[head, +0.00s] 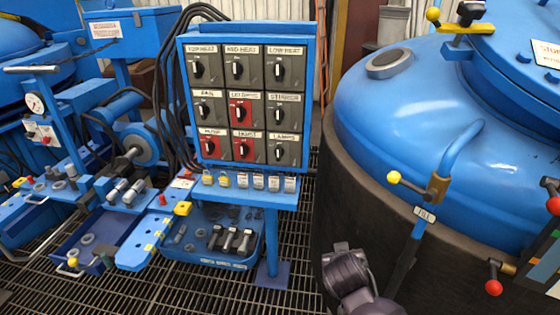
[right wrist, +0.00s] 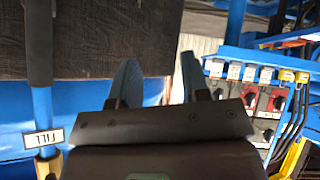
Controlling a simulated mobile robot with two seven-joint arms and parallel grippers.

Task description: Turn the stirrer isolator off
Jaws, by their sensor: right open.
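The stirrer isolator (head: 279,112) is a black rotary knob on a grey plate in the head view. It is in the right column, middle row of the blue isolator panel (head: 246,169). Its knob looks near upright; its exact setting is too small to read. My right gripper (right wrist: 158,80) is open and empty in the right wrist view, its two fingers apart. In the head view my dark right wrist shows at the bottom, right of and below the panel, apart from it. My left gripper is not in view.
Other isolators surround the stirrer one, some with red plates. A large blue vessel (head: 425,110) with a valve handle (head: 408,182) stands right. Black cables (head: 170,80) run left of the panel.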

